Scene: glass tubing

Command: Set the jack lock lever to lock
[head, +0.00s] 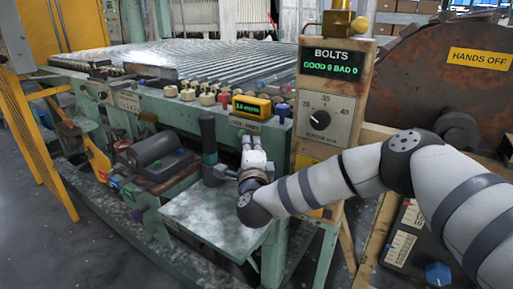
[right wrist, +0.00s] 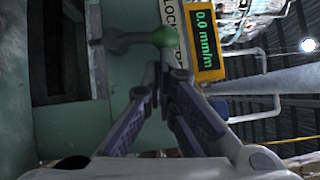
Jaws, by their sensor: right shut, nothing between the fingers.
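The jack lock lever shows in the right wrist view as a grey arm ending in a green knob (right wrist: 163,36), beside a white label (right wrist: 172,14) on which "LOC" can be read. My right gripper (head: 250,142) is at the front of the green machine, just below the yellow readout. In the wrist view the fingers of my right gripper (right wrist: 160,62) are together, empty, with the tips close to the green knob; I cannot tell whether they touch it. In the head view the gripper largely hides the lever. My left gripper is not in view.
The yellow readout (right wrist: 207,38) reads 0.0 mm/m. A dark upright handle (head: 208,140) stands left of the gripper. A pale green plate (head: 215,215) lies below. A post with a BOLTS display (head: 333,64) and dial stands close on the right.

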